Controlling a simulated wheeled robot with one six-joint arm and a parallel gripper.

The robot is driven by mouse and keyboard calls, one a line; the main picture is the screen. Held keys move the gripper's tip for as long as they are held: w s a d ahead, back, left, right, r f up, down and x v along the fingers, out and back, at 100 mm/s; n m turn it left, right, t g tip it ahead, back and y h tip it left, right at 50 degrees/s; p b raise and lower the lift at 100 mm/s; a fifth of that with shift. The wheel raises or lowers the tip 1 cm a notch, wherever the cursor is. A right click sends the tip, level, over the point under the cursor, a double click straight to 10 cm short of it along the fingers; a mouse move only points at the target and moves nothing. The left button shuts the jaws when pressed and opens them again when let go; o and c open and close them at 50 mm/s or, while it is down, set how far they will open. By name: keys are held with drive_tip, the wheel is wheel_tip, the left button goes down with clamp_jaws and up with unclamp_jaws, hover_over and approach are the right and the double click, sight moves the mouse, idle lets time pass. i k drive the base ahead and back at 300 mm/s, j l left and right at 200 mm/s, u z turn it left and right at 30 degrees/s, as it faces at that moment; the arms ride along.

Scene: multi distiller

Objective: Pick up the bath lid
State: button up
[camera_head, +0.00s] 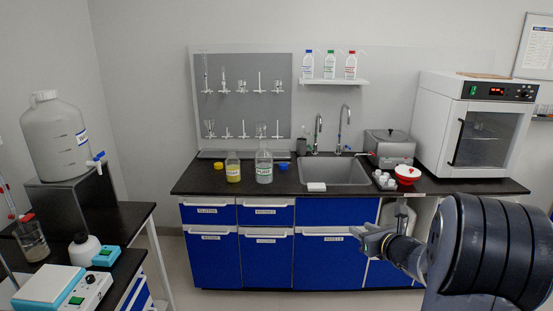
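A grey steel bath (393,150) stands on the black counter, right of the sink and left of the white oven. Its top (388,136) looks covered by a flat lid, but it is too small to make out a handle or the lid's edge. My gripper (366,238) is in front of the blue cabinets, below the counter edge and well apart from the bath. I see nothing clearly held in it. Its fingers are too small and seen too obliquely to tell their opening.
A red and white bowl (407,174) and small white containers (384,180) stand in front of the bath. The white oven (475,125) stands close on its right. The sink (335,172) and its taps are on the left. Bottles stand on a shelf (335,82) above.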

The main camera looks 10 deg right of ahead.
sight(392, 136)
drive_tip(key=i+l+z, duration=0.1)
drive_tip(key=i+z, duration=0.3)
drive_tip(key=i, duration=0.15)
drive_tip(key=i+z, duration=0.35)
drive_tip(key=i, duration=0.15)
drive_tip(key=i+j+z, duration=0.4)
drive_tip(key=i+l, duration=0.15)
drive_tip(key=i, duration=0.2)
drive_tip(key=i+l, duration=0.2)
drive_tip(key=i, duration=0.15)
drive_tip(key=i+l+z, duration=0.1)
drive_tip(key=i, duration=0.25)
drive_tip(key=i+l+u, duration=0.75)
drive_tip(key=u, duration=0.15)
drive_tip(key=i+l+u, duration=0.2)
drive_tip(key=l+u, duration=0.25)
drive_tip(key=l, duration=0.15)
